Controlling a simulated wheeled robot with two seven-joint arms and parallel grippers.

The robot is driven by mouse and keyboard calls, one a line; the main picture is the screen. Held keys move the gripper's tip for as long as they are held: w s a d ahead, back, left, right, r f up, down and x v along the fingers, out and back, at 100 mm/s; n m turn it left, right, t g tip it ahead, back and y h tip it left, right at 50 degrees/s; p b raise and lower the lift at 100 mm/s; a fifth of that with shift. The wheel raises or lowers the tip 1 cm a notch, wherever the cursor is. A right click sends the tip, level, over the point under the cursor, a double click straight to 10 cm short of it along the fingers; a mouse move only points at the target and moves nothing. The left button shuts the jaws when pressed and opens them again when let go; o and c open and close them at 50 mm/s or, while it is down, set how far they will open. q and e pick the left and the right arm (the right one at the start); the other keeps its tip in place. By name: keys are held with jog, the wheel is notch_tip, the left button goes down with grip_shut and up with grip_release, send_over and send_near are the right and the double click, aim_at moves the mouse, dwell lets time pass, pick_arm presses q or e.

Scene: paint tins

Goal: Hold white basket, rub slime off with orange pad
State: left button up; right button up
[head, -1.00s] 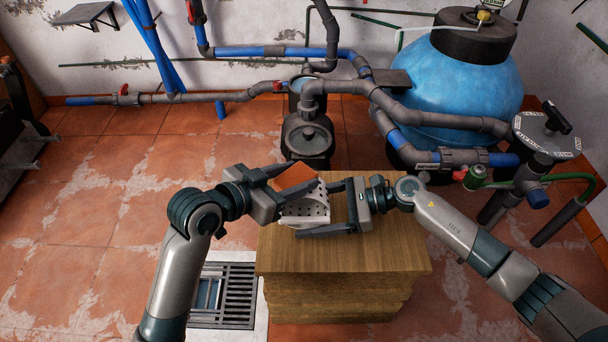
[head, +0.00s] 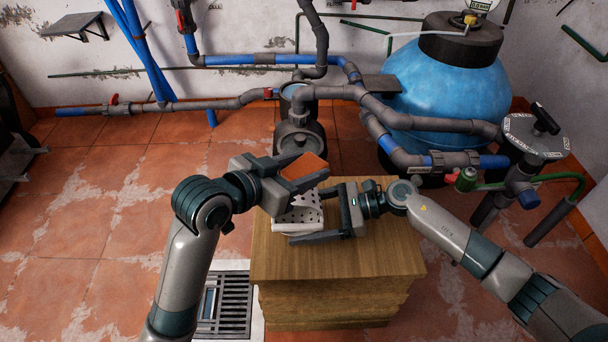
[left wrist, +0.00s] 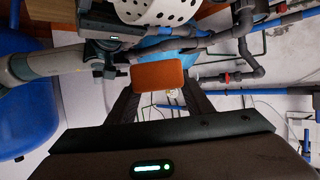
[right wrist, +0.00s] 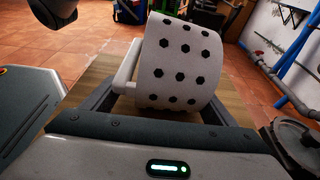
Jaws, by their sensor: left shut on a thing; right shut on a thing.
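The white basket (head: 297,214), with dark round holes, is held just above the wooden block, between the fingers of my right gripper (head: 310,214). In the right wrist view the basket (right wrist: 180,68) lies tilted with a white bar at its left; no slime shows on the side facing that camera. My left gripper (head: 302,174) is shut on the orange pad (head: 307,165), above the basket's upper rim in the head view. The pad (left wrist: 158,75) shows flat between the fingertips in the left wrist view, apart from the basket (left wrist: 155,8). The basket's inside is mostly hidden.
The wooden block (head: 340,262) has a bare top on its near side. A floor grate (head: 225,300) lies to its left. Grey and blue pipes, a dark pump (head: 300,140) and a blue tank (head: 447,88) stand behind it.

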pick_arm(q)
jog(key=shift+r, duration=1.4)
pick_arm(e)
jog(key=o, duration=0.8)
jog(key=shift+o, duration=0.2)
jog(key=shift+d, duration=0.1)
jog(key=v, duration=1.2)
pick_arm(q)
jog(key=shift+s, duration=0.1)
